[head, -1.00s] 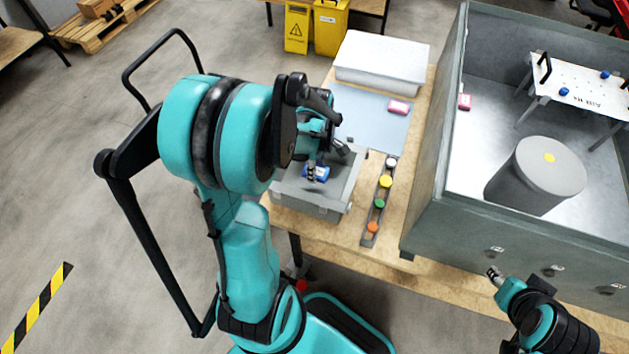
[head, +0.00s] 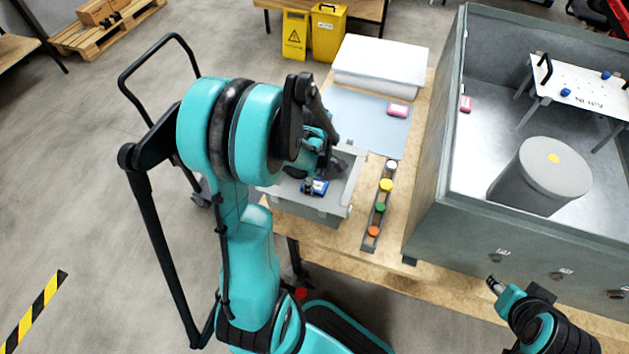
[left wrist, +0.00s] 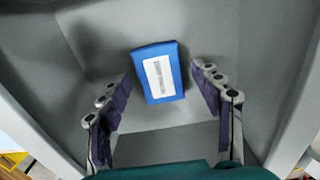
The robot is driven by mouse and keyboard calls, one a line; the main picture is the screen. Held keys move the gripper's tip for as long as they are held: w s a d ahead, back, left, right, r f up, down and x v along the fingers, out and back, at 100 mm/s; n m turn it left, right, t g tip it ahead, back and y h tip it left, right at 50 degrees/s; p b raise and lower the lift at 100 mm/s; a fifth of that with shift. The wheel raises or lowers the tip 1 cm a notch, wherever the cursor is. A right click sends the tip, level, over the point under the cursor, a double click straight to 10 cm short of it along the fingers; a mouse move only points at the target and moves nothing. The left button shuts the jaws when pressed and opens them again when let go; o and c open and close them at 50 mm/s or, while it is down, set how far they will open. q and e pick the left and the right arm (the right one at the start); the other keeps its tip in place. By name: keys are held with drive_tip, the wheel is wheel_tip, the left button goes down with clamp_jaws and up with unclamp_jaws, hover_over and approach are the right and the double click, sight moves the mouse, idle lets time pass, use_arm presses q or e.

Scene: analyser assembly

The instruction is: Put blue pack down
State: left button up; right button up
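The blue pack (head: 319,187), with a white label, lies inside the grey bin (head: 302,207) on the table. In the left wrist view the pack (left wrist: 158,73) lies slightly tilted on the bin's bare floor. My left gripper (head: 322,173) is over the bin. In the left wrist view its two fingers (left wrist: 163,88) are spread on either side of the pack, with a narrow gap at each side. My right gripper (head: 494,285) is in front of the large grey enclosure; its fingers are too small to read.
A strip of coloured caps (head: 380,208) stands right of the bin. A blue mat (head: 355,115) with a pink pack (head: 398,110) and a white box (head: 380,65) are behind. The walled enclosure (head: 430,170) holds a grey cylinder (head: 535,185), a white rack (head: 580,88) and another pink pack (head: 465,104).

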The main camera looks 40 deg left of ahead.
sight(314, 184)
use_arm(q)
drive_tip(key=shift+r, duration=0.15)
drive_tip(key=shift+r+p, duration=0.35)
wheel_tip(314, 184, up, 11)
drive_tip(key=p, duration=0.4)
drive_tip(key=s+d+r+m+t, duration=0.2)
drive_tip(key=d+r+m+t, duration=0.1)
drive_tip(key=d+m, duration=0.5)
drive_tip(key=s+d+r+m+t, duration=0.3)
drive_tip(key=d+r+m, duration=0.3)
drive_tip(key=m, duration=0.7)
drive_tip(key=shift+s+d+m+t, duration=0.25)
drive_tip(key=shift+d+t, duration=0.35)
drive_tip(key=shift+d, duration=0.4)
